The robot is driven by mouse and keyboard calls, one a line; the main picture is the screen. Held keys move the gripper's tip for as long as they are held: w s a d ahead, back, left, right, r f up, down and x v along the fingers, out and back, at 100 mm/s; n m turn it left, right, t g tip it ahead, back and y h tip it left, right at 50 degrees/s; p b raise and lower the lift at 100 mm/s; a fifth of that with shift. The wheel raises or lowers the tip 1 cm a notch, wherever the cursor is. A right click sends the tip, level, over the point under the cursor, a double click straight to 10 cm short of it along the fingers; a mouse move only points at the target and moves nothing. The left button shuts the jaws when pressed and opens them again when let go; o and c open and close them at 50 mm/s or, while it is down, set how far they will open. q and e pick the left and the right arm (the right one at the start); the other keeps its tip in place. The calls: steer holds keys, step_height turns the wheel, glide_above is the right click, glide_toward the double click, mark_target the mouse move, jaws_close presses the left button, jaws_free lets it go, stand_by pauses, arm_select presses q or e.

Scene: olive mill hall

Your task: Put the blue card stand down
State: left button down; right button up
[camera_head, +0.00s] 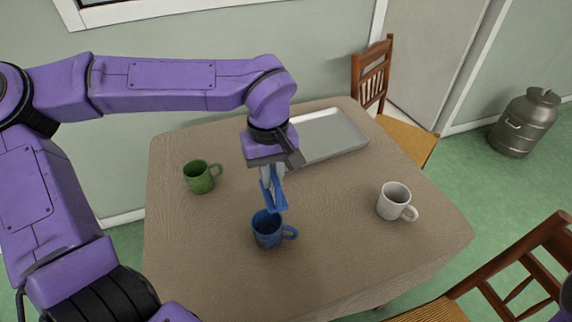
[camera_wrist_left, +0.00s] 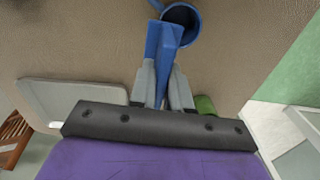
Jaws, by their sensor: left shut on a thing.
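The blue card stand (camera_head: 272,192) is held by my left gripper (camera_head: 270,172), whose fingers are shut on its upper part. It hangs upright over the table, just behind the blue mug (camera_head: 268,230); I cannot tell whether its lower end touches anything. In the left wrist view the stand (camera_wrist_left: 162,45) runs out from between the gripper fingers (camera_wrist_left: 163,78), and its far end lies close to the blue mug (camera_wrist_left: 183,22). My right gripper is not in view.
On the table (camera_head: 200,260) are a green mug (camera_head: 199,177) at left, a white mug (camera_head: 395,201) at right and a grey tray (camera_head: 335,134) at the back. Clear table lies between the blue and white mugs. Wooden chairs (camera_head: 372,75) stand at the right; a metal churn (camera_head: 525,123) is beyond.

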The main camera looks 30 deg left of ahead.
arm_select(q)
steer(key=w+a+f, duration=0.1)
steer(key=a+f, duration=0.2)
steer(key=w+a+f, duration=0.2)
steer(key=a+f, duration=0.1)
steer(key=f, duration=0.1)
steer(key=w+a+f, duration=0.2)
steer(key=a+f, duration=0.1)
steer(key=f, duration=0.1)
steer(key=shift+w+a, duration=0.2)
steer(key=shift+f, duration=0.3)
steer(key=shift+w+f, duration=0.1)
steer(key=shift+w, duration=0.15)
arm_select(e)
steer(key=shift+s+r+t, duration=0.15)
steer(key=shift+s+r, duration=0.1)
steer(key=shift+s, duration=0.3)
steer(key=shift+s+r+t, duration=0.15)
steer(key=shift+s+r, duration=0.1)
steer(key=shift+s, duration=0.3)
arm_select(q)
steer(key=shift+s, duration=0.1)
steer(key=c, duration=1.1)
jaws_free()
steer(key=shift+f, duration=0.1)
